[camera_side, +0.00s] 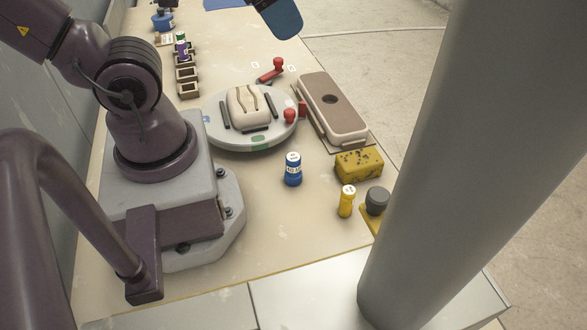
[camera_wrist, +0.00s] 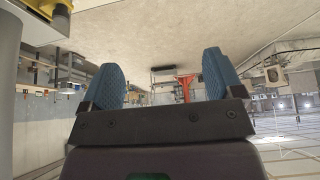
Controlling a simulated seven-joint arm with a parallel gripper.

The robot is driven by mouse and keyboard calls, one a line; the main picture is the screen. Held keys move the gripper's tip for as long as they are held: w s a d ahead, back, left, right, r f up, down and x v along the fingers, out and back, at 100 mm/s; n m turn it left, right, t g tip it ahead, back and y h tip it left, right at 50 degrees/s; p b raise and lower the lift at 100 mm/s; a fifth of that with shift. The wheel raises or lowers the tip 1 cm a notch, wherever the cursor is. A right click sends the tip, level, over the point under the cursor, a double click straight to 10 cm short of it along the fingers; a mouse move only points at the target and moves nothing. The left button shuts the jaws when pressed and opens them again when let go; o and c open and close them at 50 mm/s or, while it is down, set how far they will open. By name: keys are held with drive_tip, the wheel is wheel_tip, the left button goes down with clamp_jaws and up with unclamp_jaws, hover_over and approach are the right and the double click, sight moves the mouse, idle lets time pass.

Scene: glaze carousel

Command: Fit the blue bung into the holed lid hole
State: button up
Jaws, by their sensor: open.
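The blue bung (camera_side: 293,169) stands upright on the bench, in front of the round turntable; it has a white top and a pale label band. The hole looks empty. My gripper (camera_side: 283,28) is cut off by the top edge in the side view, far from the bung and the lid. In the wrist view my gripper (camera_wrist: 162,76) shows two blue fingers spread wide with nothing between them.
The turntable (camera_side: 213,132) carries a cream block (camera_side: 249,105) and black bars. Red-knobbed parts (camera_side: 289,116) stand by it. A yellow sponge (camera_side: 359,165), a yellow bottle (camera_side: 347,201) and a grey knob (camera_side: 377,200) lie front right. A grey post (camera_side: 450,150) hides part of the right.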

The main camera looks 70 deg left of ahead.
drive_tip(key=shift+c, duration=1.3)
